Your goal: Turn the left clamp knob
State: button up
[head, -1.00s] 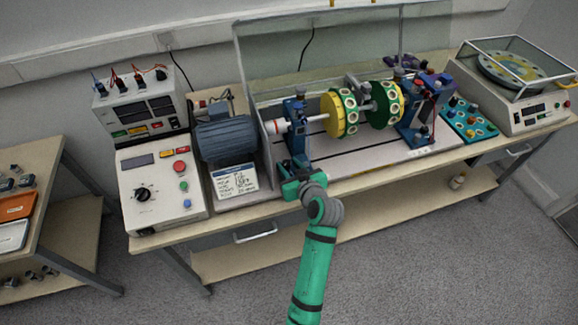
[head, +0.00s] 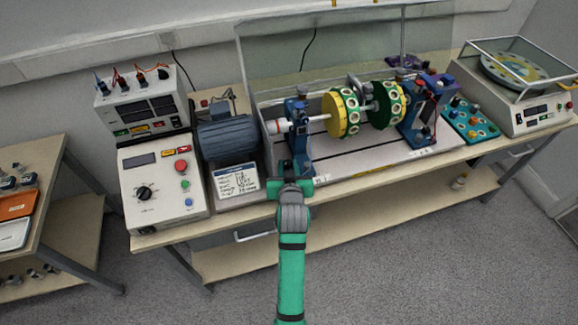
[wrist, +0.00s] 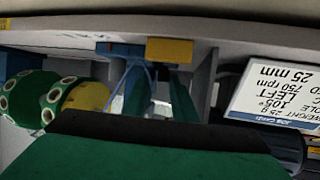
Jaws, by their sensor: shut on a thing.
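The left bearing pedestal (head: 299,130) is a blue upright carrying the left end of the shaft, with a dark grey knob on top. My gripper (head: 290,182) is low at the front foot of this pedestal, at the bench's front edge. In the wrist view my gripper (wrist: 158,95) shows two narrow green fingers, close together with a small gap. They are shut on a small part at the pedestal's foot, the left clamp knob by its place. The knob itself is mostly hidden by the fingers and wrist.
Yellow and green discs (head: 342,112) sit on the shaft right of the pedestal. A motor (head: 227,140) and a job card (head: 236,181) are to the left, beside the control box (head: 160,183). A clear guard (head: 350,50) stands raised behind. Floor in front is free.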

jog(key=shift+a+f+m+h, duration=0.1)
jog(key=shift+f+m+h, duration=0.05)
jog(key=shift+m+h, duration=0.4)
jog(key=o, duration=0.8)
jog(key=v, duration=1.1)
jog(key=shift+a, duration=0.1)
